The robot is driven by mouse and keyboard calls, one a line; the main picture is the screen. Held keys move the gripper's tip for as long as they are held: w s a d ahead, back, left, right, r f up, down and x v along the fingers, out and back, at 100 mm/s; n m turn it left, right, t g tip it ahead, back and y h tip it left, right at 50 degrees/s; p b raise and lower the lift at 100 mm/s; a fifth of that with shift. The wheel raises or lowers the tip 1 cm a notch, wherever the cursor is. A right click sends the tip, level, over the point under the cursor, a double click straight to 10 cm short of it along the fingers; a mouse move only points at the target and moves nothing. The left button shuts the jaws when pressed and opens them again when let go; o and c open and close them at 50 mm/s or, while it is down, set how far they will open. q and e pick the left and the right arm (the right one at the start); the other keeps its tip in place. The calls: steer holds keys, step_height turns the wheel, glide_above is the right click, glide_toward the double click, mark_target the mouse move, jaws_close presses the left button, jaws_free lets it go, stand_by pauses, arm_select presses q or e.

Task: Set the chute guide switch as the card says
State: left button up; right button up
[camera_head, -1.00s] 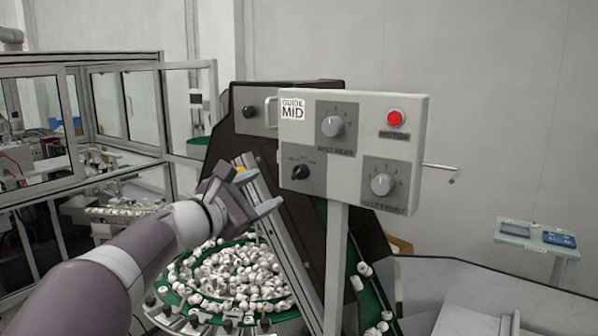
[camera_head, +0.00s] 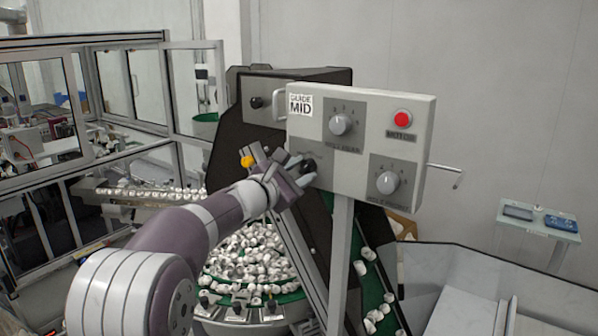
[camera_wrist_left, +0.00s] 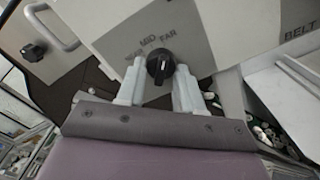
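The guide card (camera_head: 300,104) on the grey control panel's upper left reads "GUIDE MID". The guide switch is a black knob (camera_head: 308,166) at the panel's lower left. In the left wrist view the knob (camera_wrist_left: 160,66) sits below the labels NEAR, MID and FAR. Its pointer direction is too small to tell surely. My left gripper (camera_head: 299,168) is at the knob. In the wrist view its pale fingers (camera_wrist_left: 158,82) stand open, one on each side of the knob; I cannot tell whether they touch it. My right gripper is not in view.
The panel also carries two grey dials (camera_head: 341,124) (camera_head: 388,182) and a red motor button (camera_head: 402,119). Another black knob (camera_head: 256,102) is on the dark machine behind. A bowl of white caps (camera_head: 245,255) lies below my left arm. A crank handle (camera_head: 447,172) sticks out at right.

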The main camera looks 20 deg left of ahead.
arm_select(q)
steer(key=shift+n, duration=0.3)
steer(key=shift+f+n+b, duration=0.1)
steer(key=shift+n+b, duration=0.2)
steer(key=shift+b, duration=0.05)
steer(key=shift+n+b, duration=0.4)
steer(key=shift+n, duration=0.7)
steer(key=shift+s+d+n, duration=0.1)
steer(key=shift+d+n, duration=0.05)
steer(key=shift+n, duration=2.05)
steer(key=shift+r, duration=0.2)
steer(key=o, duration=1)
steer(key=shift+s, duration=0.1)
steer(key=shift+f, duration=0.1)
